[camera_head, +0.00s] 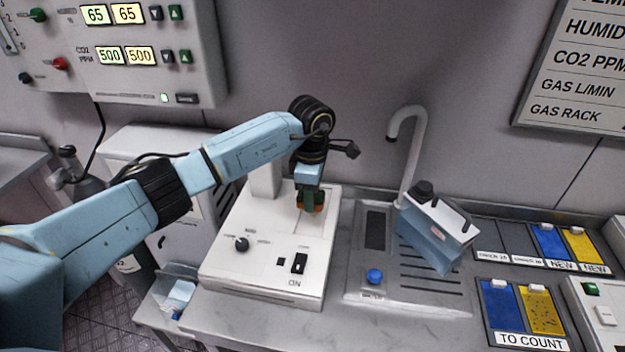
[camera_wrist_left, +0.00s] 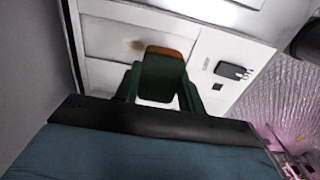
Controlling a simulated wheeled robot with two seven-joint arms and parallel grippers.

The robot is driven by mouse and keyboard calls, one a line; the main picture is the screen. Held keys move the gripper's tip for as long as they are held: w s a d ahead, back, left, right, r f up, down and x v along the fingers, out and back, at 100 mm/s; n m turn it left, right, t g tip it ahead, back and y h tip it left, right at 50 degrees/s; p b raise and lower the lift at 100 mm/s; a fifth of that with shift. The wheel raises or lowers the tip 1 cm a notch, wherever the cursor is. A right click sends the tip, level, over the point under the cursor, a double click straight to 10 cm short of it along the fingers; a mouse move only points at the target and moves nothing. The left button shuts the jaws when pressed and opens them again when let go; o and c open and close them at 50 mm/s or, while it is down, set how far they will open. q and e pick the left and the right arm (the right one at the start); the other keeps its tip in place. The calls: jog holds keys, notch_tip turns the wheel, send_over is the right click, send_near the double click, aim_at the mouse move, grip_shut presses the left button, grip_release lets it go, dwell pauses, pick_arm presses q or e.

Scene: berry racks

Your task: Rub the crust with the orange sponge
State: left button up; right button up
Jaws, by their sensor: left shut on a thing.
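My left gripper (camera_head: 311,198) points down over the white instrument (camera_head: 262,288) and is shut on the orange sponge (camera_head: 318,208). In the left wrist view only an orange edge of the sponge (camera_wrist_left: 172,52) shows past the dark green fingers (camera_wrist_left: 160,82), which hide the rest. The crust is a small brown smudge (camera_wrist_left: 136,45) on the instrument's white top, just left of the sponge in that view. The sponge is at or close above the surface; I cannot tell whether it touches. My right gripper is not in view.
The instrument has a knob (camera_head: 242,244) and a black switch (camera_head: 299,263) at its front. To the right are a drain tray with a curved spout (camera_head: 411,140), a tilted clear blue container (camera_head: 432,238), and blue and yellow cards (camera_head: 503,308). A control panel hangs at upper left.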

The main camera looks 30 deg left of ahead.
pick_arm(q)
jog(key=shift+r+p, duration=0.5)
jog(key=shift+r, duration=0.5)
